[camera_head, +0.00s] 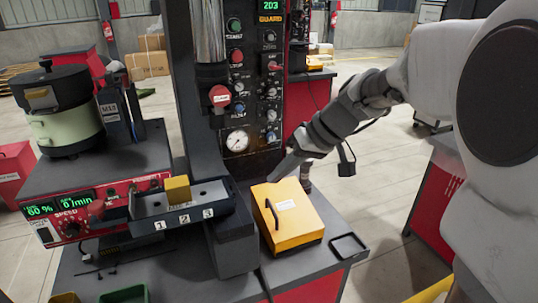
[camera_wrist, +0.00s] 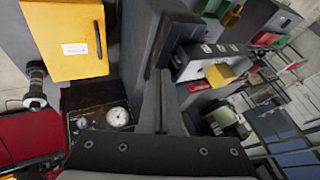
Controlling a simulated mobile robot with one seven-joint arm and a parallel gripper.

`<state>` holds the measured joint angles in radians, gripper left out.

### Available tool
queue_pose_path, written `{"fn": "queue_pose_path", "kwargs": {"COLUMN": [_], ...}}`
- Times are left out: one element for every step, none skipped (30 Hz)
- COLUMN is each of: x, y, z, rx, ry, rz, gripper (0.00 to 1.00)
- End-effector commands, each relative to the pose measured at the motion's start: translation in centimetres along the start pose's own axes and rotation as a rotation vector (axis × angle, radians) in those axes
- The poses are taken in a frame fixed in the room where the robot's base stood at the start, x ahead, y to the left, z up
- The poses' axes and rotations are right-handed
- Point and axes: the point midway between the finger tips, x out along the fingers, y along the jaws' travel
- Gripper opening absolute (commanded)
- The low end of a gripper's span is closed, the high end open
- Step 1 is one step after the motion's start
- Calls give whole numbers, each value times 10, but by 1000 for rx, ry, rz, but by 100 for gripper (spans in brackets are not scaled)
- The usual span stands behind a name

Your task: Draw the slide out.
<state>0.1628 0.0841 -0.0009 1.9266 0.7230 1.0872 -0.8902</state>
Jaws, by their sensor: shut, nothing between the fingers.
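A yellow box (camera_head: 296,235) with a black bar handle (camera_head: 271,214) and a white label sits on the table, right of the grey column. It also shows at the upper left of the wrist view (camera_wrist: 60,45). A dark numbered rail (camera_head: 200,208), marked 1, 2 and 3, lies left of the column with a yellow block (camera_head: 177,190) on it near 1 and 2. I cannot tell which part is the slide. My gripper (camera_head: 274,176) is shut and empty, above and behind the yellow box, apart from its handle. Its closed fingers (camera_wrist: 163,78) point up the wrist view.
The grey column (camera_head: 195,110) stands between rail and box. A control panel (camera_head: 255,85) with knobs and a gauge rises behind. A green pot (camera_head: 70,130) is at left. A small black tray (camera_head: 348,246) lies right of the box.

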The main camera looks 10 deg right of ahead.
Motion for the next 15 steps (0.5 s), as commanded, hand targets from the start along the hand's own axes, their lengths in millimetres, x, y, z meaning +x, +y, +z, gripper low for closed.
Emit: {"fn": "queue_pose_path", "kwargs": {"x": [14,20,29,36,42,50,56,62,65,66,68,71,72,74,75], "y": [0,0,0,0,0,0,0,0,-6,-11,-16,-21,-24,-26,-29], "z": [2,2,1,2,2,2,1,2,0,0,0,0,0,0,0], "rx": [2,2,2,2,2,2,2,2,-2,-2,-2,-2,-2,-2,-1], "ry": [-5,-5,-4,-5,-5,-5,-4,-5,-3,-2,-2,-2,-2,-1,0], "rz": [-3,-4,-3,-4,-3,-3,-4,-3,-2,-2,-2,-2,-2,-1,0], "gripper": [0,0,0,0,0,0,0,0,0,0,0,0,0,0,0]}}
